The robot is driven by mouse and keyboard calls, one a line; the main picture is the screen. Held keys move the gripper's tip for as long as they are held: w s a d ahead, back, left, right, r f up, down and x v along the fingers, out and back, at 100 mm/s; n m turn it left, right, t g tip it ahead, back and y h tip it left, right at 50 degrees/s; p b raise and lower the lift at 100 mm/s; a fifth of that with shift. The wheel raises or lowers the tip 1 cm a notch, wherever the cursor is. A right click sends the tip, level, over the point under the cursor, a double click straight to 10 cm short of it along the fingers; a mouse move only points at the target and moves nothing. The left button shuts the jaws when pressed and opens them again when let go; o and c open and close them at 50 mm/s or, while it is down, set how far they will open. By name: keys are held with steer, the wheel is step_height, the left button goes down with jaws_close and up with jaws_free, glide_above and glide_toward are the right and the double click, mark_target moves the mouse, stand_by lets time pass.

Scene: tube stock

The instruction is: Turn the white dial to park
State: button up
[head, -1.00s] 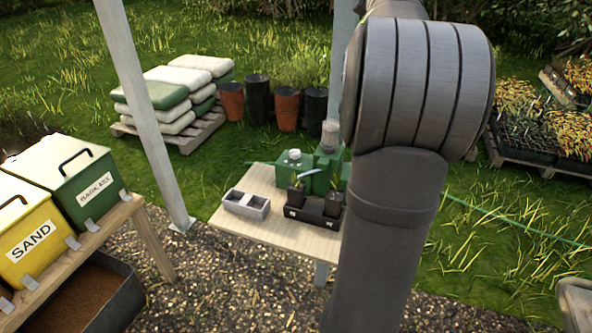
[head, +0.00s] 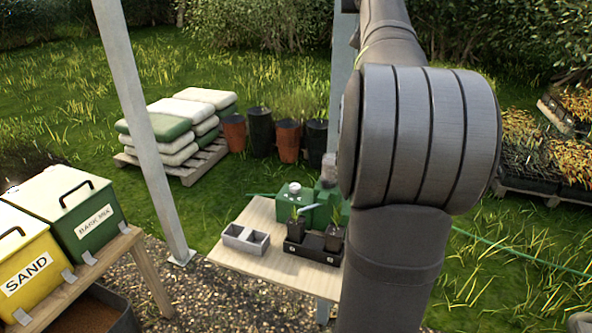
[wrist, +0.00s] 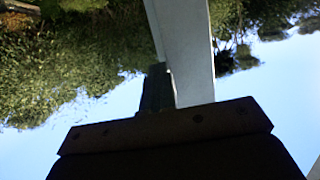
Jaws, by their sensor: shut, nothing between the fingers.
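The white dial (head: 294,187) is small in the head view. It sits on top of a green box (head: 322,206) at the back of the wooden table. Its marks and setting are too small to read. My gripper (wrist: 157,88) shows in the wrist view as a dark, narrow shape beyond a dark plate, and it is shut with nothing in it. Behind it are a pale post, hedge and sky, with no dial or table in that view. My arm hides the gripper in the head view.
On the table (head: 232,262) stand a grey two-part tray (head: 246,239) and a black carrier (head: 313,249) with potted seedlings in front of the green box. A metal post (head: 140,130) rises left of the table.

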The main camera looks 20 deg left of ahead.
steer(key=o, duration=0.7)
steer(key=shift+g+y, duration=0.4)
steer(key=shift+g, duration=0.1)
steer(key=s+a, duration=0.1)
steer(key=a, duration=0.2)
steer(key=s+a+f, duration=0.1)
steer(key=a, duration=0.1)
steer(key=shift+s, duration=0.35)
steer(key=shift+c, duration=0.2)
steer(key=m+g+h, duration=0.1)
steer(key=m+g, duration=0.1)
steer(key=g, duration=0.2)
glide_above(295, 186)
steer(key=w+d, duration=0.1)
steer(key=d, duration=0.3)
step_height(295, 186, down, 15)
steer(key=s+a+f+m+g+h, duration=0.1)
steer(key=s+a+f+g+h, duration=0.15)
steer(key=f, duration=0.45)
steer(key=s+a+f+m+g+h, duration=0.1)
steer(key=s+f, duration=0.2)
steer(key=f, duration=0.4)
steer(key=s+a+f+m+g+h, duration=0.1)
steer(key=s+a+f+g, duration=0.1)
steer(key=f, duration=0.5)
steer(key=x, duration=1.6)
steer(key=shift+w+d+f, duration=0.1)
steer(key=shift+d+f, duration=0.25)
steer(key=c, duration=1)
